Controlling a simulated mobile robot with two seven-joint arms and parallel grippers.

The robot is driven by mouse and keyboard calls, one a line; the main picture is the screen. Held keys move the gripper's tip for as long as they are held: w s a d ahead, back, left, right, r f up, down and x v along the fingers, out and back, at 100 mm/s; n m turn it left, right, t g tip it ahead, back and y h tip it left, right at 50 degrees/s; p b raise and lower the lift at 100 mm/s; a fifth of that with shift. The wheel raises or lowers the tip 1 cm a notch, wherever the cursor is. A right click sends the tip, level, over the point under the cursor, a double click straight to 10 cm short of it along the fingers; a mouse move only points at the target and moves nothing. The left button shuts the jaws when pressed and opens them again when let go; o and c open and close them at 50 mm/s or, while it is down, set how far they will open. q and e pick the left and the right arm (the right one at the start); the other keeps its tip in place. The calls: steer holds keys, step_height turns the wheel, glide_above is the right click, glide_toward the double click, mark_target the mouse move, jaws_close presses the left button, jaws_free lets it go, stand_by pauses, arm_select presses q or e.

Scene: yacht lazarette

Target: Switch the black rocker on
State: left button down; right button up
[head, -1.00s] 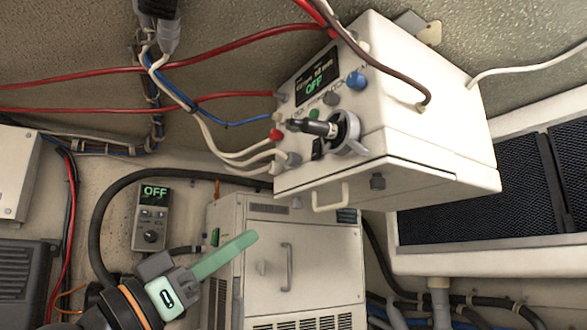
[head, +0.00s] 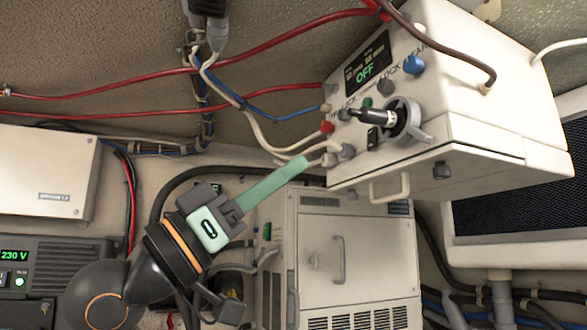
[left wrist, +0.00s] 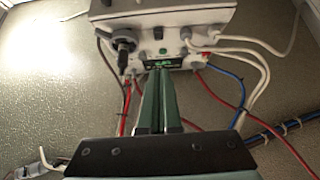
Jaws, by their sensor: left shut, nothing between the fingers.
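The black rocker (head: 374,138) is a small dark switch on the front panel of the white box (head: 470,110), just left of a large rotary switch (head: 402,120). The box's display (head: 367,65) reads OFF. My left gripper (head: 304,163) is shut and empty, its green fingers pointing up and right. In the head view its tips appear left of and below the rocker, by the cable plugs. My right gripper is not in view.
Red (head: 327,127) and grey plugs with white cables crowd the panel's left edge. A handle (head: 388,188) juts out below. A white cabinet (head: 350,240) stands beneath.

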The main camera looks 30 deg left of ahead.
mark_target(370, 146)
arm_select(q)
steer(key=shift+w+d+r+p, duration=0.6)
steer(key=shift+w+d, duration=0.4)
steer(key=shift+w, duration=0.3)
steer(key=shift+w+d+r+p, duration=0.45)
steer(key=shift+w+d+r, duration=0.3)
steer(key=shift+w+d, duration=0.4)
steer(key=shift+w+d+r+p, duration=0.6)
steer(key=shift+w+d, duration=0.25)
steer(key=shift+w, duration=0.55)
steer(key=shift+w+d+f, duration=0.1)
steer(key=shift+w+d, duration=0.15)
steer(key=shift+w, duration=0.1)
